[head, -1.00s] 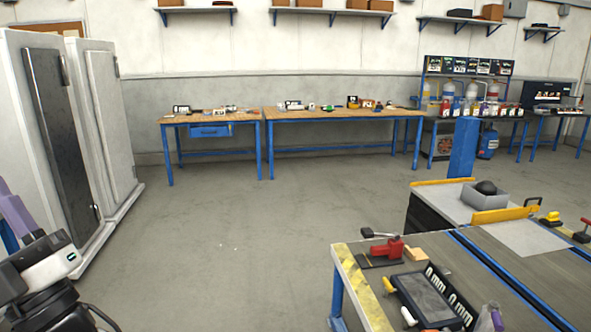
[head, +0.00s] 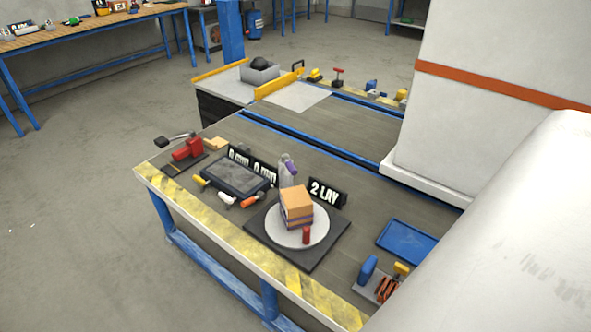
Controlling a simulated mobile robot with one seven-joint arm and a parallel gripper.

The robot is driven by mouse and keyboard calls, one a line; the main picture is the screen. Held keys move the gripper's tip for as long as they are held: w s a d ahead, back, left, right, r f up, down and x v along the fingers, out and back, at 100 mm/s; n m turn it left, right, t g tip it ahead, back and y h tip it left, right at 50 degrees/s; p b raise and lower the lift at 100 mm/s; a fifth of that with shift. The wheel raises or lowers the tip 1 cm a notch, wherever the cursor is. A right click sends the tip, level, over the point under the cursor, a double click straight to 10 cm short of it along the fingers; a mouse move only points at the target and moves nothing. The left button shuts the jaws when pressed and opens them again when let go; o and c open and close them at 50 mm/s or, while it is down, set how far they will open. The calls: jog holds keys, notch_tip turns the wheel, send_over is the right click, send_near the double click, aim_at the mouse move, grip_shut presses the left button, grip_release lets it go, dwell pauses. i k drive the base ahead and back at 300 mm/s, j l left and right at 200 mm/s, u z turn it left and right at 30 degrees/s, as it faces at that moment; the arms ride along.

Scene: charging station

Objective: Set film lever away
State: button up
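No part is clearly marked as the film lever. A red lever device (head: 188,149) with a black handle (head: 174,139) stands on a dark base at the left end of the work table (head: 225,140). A blue upright handle (head: 367,269) stands on a small plate near the table's front edge at right. A cardboard box (head: 296,206) with purple bands sits on a round white turntable (head: 272,232) on a dark square base. A small red cylinder (head: 306,235) stands at its rim. My gripper is not in view.
A white column with an orange stripe (head: 490,87) rises behind. A large white surface fills the lower right. Floor (head: 75,220) at left is clear.

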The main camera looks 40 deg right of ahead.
aim_at(290, 166)
jog(key=z, duration=1.4)
